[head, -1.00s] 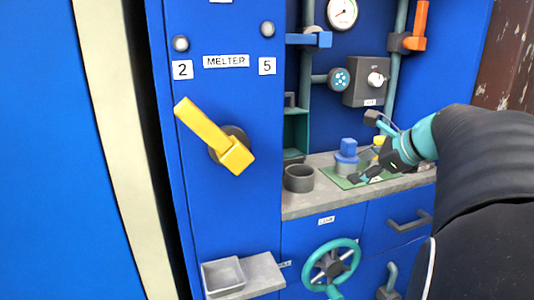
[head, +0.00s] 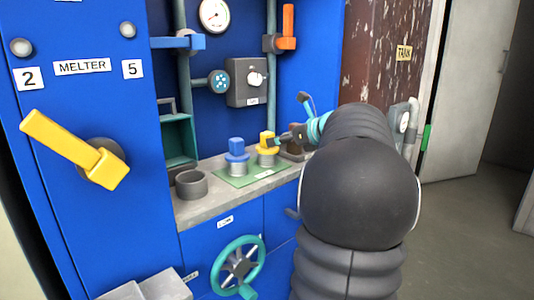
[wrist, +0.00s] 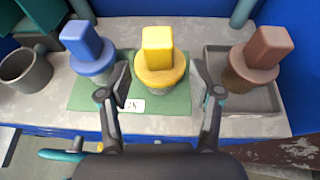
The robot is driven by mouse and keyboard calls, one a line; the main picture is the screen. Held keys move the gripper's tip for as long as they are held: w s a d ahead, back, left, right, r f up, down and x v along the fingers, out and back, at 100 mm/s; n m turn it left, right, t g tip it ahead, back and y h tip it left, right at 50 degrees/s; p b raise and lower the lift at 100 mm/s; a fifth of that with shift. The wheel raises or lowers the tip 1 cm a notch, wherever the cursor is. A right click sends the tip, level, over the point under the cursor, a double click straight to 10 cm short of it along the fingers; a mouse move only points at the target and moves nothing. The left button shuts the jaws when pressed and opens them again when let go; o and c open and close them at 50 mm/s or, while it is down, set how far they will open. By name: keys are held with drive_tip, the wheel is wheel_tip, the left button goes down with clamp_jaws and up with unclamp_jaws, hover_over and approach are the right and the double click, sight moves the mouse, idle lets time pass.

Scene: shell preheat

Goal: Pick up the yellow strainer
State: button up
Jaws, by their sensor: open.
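The yellow strainer (wrist: 158,60) stands upright on a green mat (wrist: 172,104), with a yellow block handle above a rounded yellow rim and a grey lower part. It also shows in the head view (head: 267,144), partly behind my gripper. My gripper (wrist: 162,80) is open, with one finger on each side of the strainer in the wrist view. I cannot tell whether either finger touches it. In the head view my gripper (head: 281,141) is just right of the strainer's upper part, and my arm hides some of the counter.
A blue strainer (wrist: 88,48) stands left on the mat, close to the left finger. A brown strainer (wrist: 258,58) stands in a grey tray (wrist: 272,100) to the right. A grey cup (wrist: 25,76) is at far left. A teal handwheel (head: 238,266) is below the counter.

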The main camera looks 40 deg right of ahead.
sight(267, 149)
drive_tip(key=shift+b+x, duration=0.3)
drive_tip(key=shift+x, duration=2.6)
drive_tip(key=shift+a+r, duration=0.1)
drive_tip(key=shift+r, duration=0.15)
drive_tip(key=shift+c, duration=0.2)
clamp_jaws()
